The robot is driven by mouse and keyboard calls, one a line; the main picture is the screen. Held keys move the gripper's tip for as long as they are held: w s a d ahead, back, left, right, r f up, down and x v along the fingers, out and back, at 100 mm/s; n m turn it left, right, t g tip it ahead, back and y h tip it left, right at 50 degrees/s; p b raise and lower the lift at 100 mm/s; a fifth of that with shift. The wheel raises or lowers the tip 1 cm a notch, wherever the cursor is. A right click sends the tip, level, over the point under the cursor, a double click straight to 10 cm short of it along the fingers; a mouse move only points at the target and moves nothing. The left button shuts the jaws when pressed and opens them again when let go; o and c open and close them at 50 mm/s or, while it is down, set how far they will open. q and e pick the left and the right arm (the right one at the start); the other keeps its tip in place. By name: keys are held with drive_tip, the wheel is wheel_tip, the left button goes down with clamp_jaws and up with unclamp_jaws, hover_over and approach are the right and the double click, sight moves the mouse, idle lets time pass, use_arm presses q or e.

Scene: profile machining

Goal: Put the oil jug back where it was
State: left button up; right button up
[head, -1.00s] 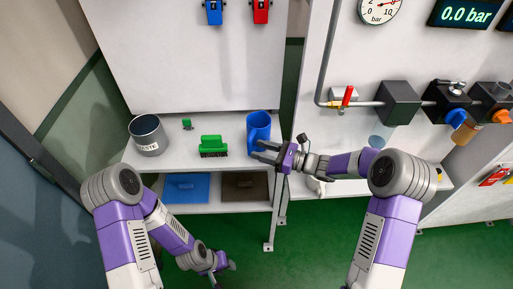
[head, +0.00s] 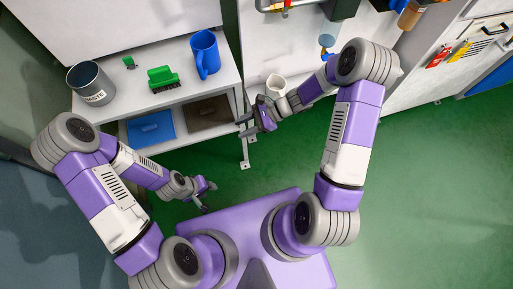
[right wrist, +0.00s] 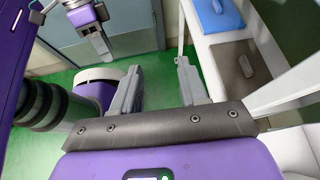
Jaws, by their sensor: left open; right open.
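The blue oil jug (head: 206,55) stands upright on the right part of the white bench top (head: 180,105), with its handle towards the front left. My right gripper (head: 241,127) is open and empty, apart from the jug, in front of the bench's right end and below its top. It also shows in the right wrist view (right wrist: 158,78) with nothing between its fingers. My left gripper (head: 209,196) is open and empty, low over the floor in front of the bench. The jug is out of the right wrist view.
The green floor (head: 430,190) is clear at right.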

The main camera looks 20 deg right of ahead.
drive_tip(key=s+f+n+h, duration=0.8)
drive_tip(key=s+f+n, duration=0.5)
drive_tip(key=n, duration=0.2)
drive_tip(key=shift+s+f+n, duration=0.25)
drive_tip(key=shift+s+n, duration=0.1)
drive_tip(key=shift+n, duration=0.05)
drive_tip(key=shift+d, duration=0.2)
